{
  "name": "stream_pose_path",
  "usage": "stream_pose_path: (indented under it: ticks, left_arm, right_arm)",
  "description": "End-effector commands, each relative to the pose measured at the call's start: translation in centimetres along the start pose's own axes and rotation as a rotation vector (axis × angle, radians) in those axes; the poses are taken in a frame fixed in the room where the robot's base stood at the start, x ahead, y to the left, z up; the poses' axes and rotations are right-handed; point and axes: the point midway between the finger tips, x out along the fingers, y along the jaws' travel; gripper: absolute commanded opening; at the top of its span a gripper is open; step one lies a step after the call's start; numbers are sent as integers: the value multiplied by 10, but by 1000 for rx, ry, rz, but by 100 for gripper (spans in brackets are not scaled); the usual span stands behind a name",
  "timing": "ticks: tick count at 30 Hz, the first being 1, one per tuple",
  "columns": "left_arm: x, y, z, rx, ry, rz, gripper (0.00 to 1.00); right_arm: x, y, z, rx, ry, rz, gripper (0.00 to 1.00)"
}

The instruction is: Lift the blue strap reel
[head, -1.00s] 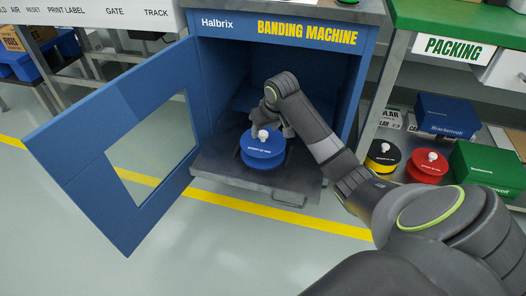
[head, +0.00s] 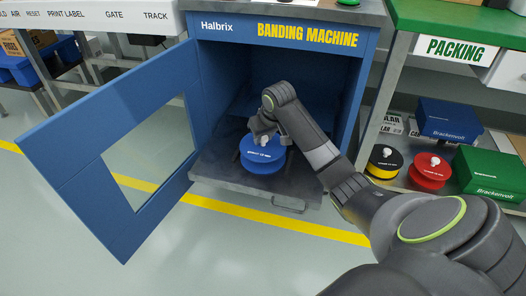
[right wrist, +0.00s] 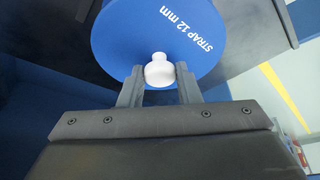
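The blue strap reel (head: 262,158) sits on the dark pull-out tray (head: 225,178) of the banding machine. It has a white knob on top, which shows between my fingers in the right wrist view (right wrist: 159,70). My right gripper (head: 263,133) is over the reel, pointing down at it. My left gripper is not in view.
The blue machine door (head: 65,165) stands open at the left. The machine's opening surrounds the tray's back and sides. A black-and-yellow reel (head: 383,165) and a red reel (head: 429,175) stand on the right shelf beside blue and green boxes. The floor in front is clear.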

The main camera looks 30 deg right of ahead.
Motion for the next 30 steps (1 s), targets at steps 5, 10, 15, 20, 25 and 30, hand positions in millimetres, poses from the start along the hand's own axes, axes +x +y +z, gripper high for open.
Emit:
stream_pose_path:
  ticks: [5,10,15,20,25,30]
  left_arm:
    - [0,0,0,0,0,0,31]
    - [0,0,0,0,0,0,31]
    - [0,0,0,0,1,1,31]
    - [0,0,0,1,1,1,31]
    - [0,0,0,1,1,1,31]
    - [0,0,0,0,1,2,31]
  right_arm:
    - [0,0,0,0,0,0,5]
    - [0,0,0,0,0,0,0]
    - [0,0,0,0,0,0,0]
    - [0,0,0,0,0,0,0]
    - [0,0,0,0,0,0,0]
    - [0,0,0,0,0,0,0]
